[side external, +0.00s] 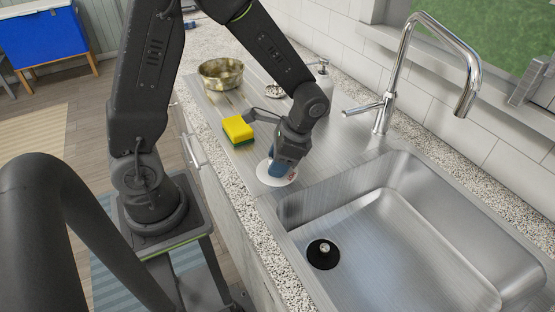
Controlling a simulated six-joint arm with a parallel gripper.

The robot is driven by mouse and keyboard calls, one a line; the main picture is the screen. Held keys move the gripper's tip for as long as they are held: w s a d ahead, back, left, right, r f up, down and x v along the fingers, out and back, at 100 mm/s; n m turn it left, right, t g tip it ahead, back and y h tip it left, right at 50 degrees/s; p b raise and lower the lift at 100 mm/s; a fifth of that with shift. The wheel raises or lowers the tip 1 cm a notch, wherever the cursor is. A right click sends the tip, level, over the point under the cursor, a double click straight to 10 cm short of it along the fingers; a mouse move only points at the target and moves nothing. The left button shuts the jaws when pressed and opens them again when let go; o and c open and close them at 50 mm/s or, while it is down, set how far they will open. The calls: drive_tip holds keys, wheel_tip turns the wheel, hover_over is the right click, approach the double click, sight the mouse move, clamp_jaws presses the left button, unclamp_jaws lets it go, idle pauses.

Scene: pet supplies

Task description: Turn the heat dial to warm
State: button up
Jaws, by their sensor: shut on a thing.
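A round white disc (265,180) lies flat on the steel drainboard, just left of the sink basin. A blue part (274,170) stands on it, apparently the heat dial's knob. My gripper (280,168) points down over the disc and is shut on this blue part. The gripper hides much of the knob and part of the disc. No markings or warm setting can be read, so I cannot tell where the dial points.
A yellow and green sponge (238,129) lies close to the left of my gripper. A metal bowl (221,74) and a pump bottle (324,78) stand farther back. The tall faucet (383,105) and empty sink basin (390,230) are to the right.

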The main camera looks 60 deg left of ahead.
drive_tip(key=shift+m+t+y, duration=0.3)
drive_tip(key=shift+m+y, duration=0.2)
drive_tip(key=shift+m, duration=1)
drive_tip(key=o, duration=0.9)
drive_tip(key=v, duration=1.4)
drive_tip(key=shift+s, duration=0.15)
drive_tip(key=s+r+n+t+h, duration=0.1)
drive_tip(key=s+r+n+t, duration=0.1)
drive_tip(key=s+n+t, duration=0.1)
drive_tip(key=s+r+n+t+h, duration=0.1)
drive_tip(key=s+r+n+t, duration=0.1)
drive_tip(key=s+t, duration=0.1)
drive_tip(key=s+r+n+t+h, duration=0.1)
drive_tip(key=s+n+t, duration=0.2)
drive_tip(key=s, duration=0.2)
drive_tip(key=shift+s+r+n, duration=0.25)
drive_tip(key=shift+r+n, duration=0.05)
drive_tip(key=shift+r, duration=0.1)
